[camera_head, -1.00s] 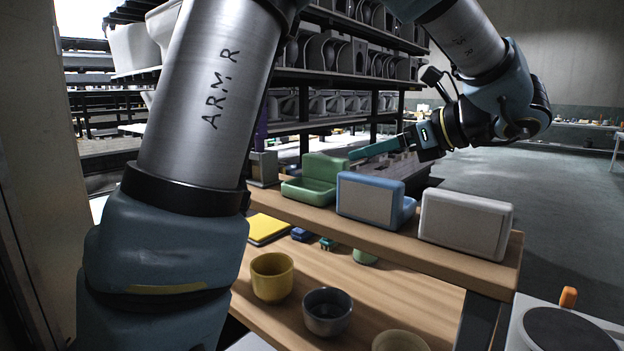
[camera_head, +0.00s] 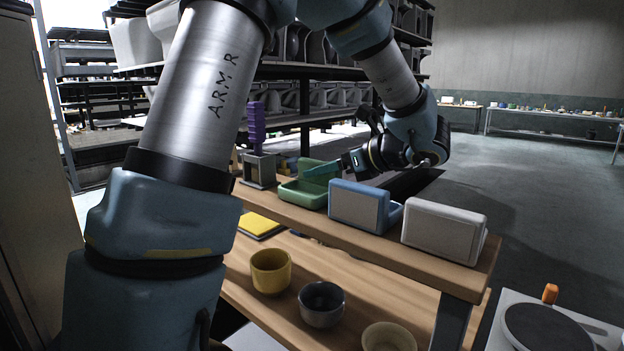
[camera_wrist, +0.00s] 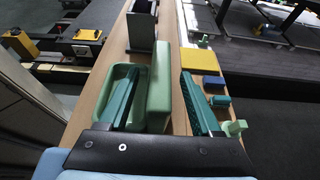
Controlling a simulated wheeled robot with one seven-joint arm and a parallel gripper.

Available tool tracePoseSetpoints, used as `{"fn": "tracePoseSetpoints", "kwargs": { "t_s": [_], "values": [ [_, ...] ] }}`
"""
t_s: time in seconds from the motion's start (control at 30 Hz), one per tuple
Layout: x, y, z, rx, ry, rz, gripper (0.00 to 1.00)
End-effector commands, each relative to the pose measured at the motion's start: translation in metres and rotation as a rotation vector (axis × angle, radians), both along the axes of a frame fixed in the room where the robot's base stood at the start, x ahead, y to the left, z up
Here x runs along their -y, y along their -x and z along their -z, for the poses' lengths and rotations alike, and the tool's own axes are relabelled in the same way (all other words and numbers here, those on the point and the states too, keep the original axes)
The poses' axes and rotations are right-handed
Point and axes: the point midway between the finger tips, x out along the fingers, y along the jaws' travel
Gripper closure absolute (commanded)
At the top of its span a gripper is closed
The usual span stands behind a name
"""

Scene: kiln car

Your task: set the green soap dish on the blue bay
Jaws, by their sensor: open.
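The green soap dish (camera_head: 303,194) has a shallow tray and a tall upright back, and stands on the upper wooden shelf. My gripper (camera_wrist: 158,75) is open in the wrist view, with one teal finger over the dish's tray and the other outside its upright back (camera_wrist: 160,90). Contact cannot be told. In the head view my gripper (camera_head: 322,170) reaches in from the right, at the back of the dish. A blue L-shaped piece (camera_head: 358,206) stands just right of the dish. No surface is clearly identifiable as the blue bay.
A white L-shaped piece (camera_head: 443,230) stands at the shelf's right end; a grey open box (camera_head: 259,170) stands left of the dish. The lower shelf holds a yellow cup (camera_head: 270,271), a dark cup (camera_head: 321,303), a beige bowl (camera_head: 389,337) and a yellow pad (camera_head: 258,224).

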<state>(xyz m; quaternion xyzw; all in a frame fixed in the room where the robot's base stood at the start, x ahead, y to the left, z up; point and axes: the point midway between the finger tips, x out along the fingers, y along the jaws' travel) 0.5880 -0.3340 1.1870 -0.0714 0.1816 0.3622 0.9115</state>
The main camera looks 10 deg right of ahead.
Motion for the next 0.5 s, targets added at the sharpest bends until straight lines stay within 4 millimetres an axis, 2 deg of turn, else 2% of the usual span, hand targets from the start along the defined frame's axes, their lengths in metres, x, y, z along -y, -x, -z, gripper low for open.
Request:
{"fn": "tracePoseSetpoints", "kwargs": {
  "t_s": [0.13, 0.37, 0.5],
  "values": [
    [-0.0095, -0.0092, 0.004, -0.001, -0.001, -0.001, 0.35],
    [-0.0102, -0.0103, 0.0061, 0.001, 0.001, 0.001, 0.35],
    [-0.0101, -0.0103, 0.0059, 0.001, 0.001, 0.001, 0.48]
  ]
}}
